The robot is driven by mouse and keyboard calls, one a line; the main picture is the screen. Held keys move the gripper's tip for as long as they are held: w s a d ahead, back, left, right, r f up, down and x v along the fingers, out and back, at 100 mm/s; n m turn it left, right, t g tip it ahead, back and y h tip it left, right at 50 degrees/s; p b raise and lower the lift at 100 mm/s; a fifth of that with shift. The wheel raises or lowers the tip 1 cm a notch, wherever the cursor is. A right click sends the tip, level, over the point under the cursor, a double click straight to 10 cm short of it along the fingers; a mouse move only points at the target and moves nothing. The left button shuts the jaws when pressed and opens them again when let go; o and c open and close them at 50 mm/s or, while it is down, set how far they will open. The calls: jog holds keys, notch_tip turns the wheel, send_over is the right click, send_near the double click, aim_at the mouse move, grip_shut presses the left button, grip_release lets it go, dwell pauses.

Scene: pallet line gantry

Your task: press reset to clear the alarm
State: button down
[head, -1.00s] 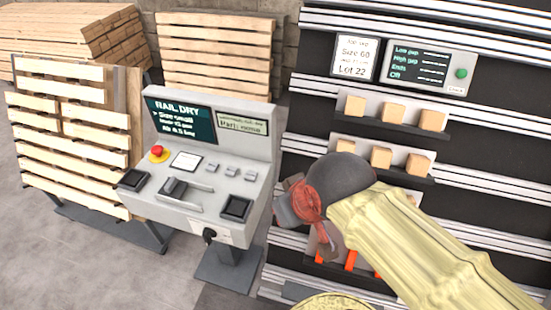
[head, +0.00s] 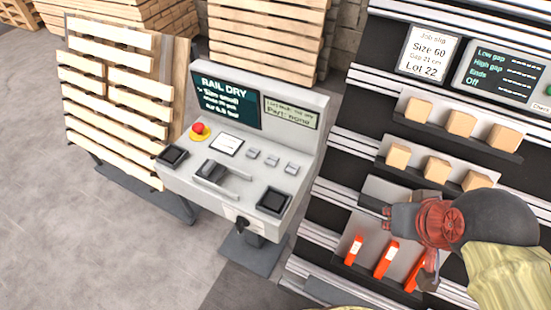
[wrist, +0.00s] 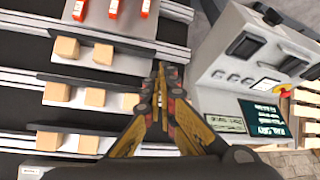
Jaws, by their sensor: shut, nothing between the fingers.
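The grey control console (head: 312,130) stands left of my gripper. Its dark screen (head: 228,98) reads RAIL DRY, and a smaller display (head: 290,112) reads "Part: none". A red mushroom button on a yellow base (head: 199,131) sits at the panel's left. Several small grey buttons (head: 270,161) sit right of a white label; I cannot read which is reset. My gripper (head: 392,217) is right of the console, in front of the rack, apart from the panel. In the wrist view my gripper (wrist: 165,77) has its fingertips together and empty, with the console (wrist: 215,85) to the right.
The striped rack (head: 345,135) holds shelves of wooden blocks (head: 460,124) and orange-red items (head: 387,258). A job slip (head: 428,53) and status panel (head: 505,72) hang above. Slatted pallets (head: 115,90) stand behind and left. Floor (head: 60,210) left of the console is clear.

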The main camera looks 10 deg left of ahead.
jog(key=w+r+n+h+p, duration=0.1)
jog(key=w+r+n+p, duration=0.3)
jog(key=w+p, duration=0.8)
jog(key=w+a+f+n+t+p, duration=0.1)
jog(key=w+a+f+n+p, duration=0.15)
jog(key=w, duration=0.45)
jog(key=w+a+f+n+p, duration=0.1)
jog(key=w+a+n, duration=0.1)
jog(key=w+a, duration=0.3)
jog(key=n+g+y+p, duration=0.1)
jog(key=n+y+p, duration=0.7)
jog(key=n, duration=0.3)
send_over(271, 161)
notch_tip(271, 161, down, 9)
jog(key=shift+f, duration=0.1)
notch_tip(271, 161, down, 9)
jog(key=b, duration=0.7)
jog(key=shift+r, duration=0.2)
